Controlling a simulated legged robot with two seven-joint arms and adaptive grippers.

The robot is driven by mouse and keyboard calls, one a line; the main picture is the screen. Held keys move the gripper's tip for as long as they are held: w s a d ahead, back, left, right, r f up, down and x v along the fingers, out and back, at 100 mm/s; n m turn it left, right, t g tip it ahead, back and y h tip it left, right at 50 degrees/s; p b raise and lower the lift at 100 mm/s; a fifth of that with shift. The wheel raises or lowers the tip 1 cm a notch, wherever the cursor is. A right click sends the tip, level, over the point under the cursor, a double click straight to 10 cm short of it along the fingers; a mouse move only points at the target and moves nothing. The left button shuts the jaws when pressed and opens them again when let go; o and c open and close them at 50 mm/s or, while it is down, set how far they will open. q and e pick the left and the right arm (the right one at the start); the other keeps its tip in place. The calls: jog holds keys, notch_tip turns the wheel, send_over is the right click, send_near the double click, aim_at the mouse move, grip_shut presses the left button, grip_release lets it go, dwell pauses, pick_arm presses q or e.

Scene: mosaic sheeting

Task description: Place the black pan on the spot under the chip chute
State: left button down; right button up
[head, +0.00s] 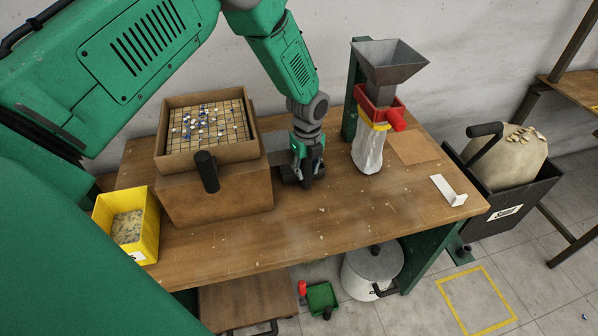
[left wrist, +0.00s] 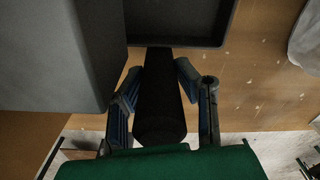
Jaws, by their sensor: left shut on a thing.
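In the left wrist view the black pan (left wrist: 190,42) is a shallow dark tray with a raised rim, cut off by the top edge. Its thick black handle (left wrist: 160,105) points back between the fingers of my left gripper (left wrist: 160,95), which is shut on it. In the head view my left gripper (head: 308,178) is low over the table, between the wooden box and the white bag; it largely hides the pan. I cannot tell whether the pan touches the table. A grey funnel (head: 390,62) with a red piece stands right of the gripper. My right gripper is not in view.
A wooden box (head: 235,195) with a black handle carries a tiled tray (head: 165,150) left of the gripper. A white bag (head: 368,150) hangs under the funnel. A yellow bin (head: 150,215) stands at left. The front middle of the table (head: 340,215) is clear.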

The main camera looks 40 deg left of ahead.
pick_arm(q)
jog(key=shift+s+a+f+p, duration=0.2)
jog(key=shift+s+a+p, duration=0.15)
jog(key=shift+s+a, duration=0.45)
jog(key=shift+s+d+f, duration=0.1)
jog(key=shift+f, duration=0.2)
jog(key=c, duration=1.2)
grip_release()
jog(key=shift+f, duration=0.1)
notch_tip(320, 180, up, 12)
jog(key=shift+b, duration=0.4)
